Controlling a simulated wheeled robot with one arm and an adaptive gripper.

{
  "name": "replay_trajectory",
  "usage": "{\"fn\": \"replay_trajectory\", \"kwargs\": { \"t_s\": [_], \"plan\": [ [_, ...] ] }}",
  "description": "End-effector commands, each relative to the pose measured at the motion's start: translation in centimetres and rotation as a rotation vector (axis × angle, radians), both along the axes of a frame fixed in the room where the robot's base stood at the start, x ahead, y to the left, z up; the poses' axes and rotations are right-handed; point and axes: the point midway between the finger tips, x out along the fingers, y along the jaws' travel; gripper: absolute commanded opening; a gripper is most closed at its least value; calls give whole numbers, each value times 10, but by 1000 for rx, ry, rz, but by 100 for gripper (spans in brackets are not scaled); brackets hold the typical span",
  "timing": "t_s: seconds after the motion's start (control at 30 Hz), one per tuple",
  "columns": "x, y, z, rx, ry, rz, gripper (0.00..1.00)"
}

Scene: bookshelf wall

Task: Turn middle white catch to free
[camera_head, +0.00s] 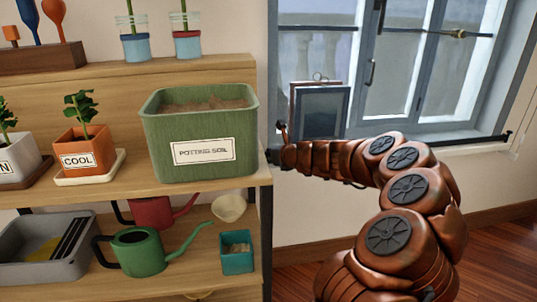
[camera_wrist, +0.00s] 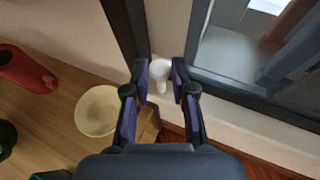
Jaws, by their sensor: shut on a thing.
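The white catch (camera_wrist: 160,69) shows in the wrist view as a small rounded white piece with a short stem pointing down. It sits against the pale wall, between two dark frame edges. My gripper (camera_wrist: 160,82) has one fingertip on each side of it and is shut on it. There my gripper (camera_head: 281,148) is small and partly hidden, and the catch cannot be made out.
A shelf (camera_head: 210,195) on the left holds a green potting soil box (camera_head: 200,130), potted plants and watering cans. A cream bowl (camera_wrist: 97,110) lies close below my gripper's left side. A dark framed panel (camera_head: 322,112) stands before the window (camera_head: 425,75). Floor at right is clear.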

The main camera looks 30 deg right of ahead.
Motion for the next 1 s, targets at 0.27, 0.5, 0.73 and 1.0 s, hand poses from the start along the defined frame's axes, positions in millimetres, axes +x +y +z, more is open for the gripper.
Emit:
{"fn": "replay_trajectory", "kwargs": {
  "t_s": [0.27,0.5,0.73,1.0],
  "plan": [
    [0,-1,0,0,0,2,0],
    [0,-2,2,2,2,38,0],
    [0,-6,6,0,3,122,0],
    [1,-8,5,-1,4,260,0]
  ]
}}
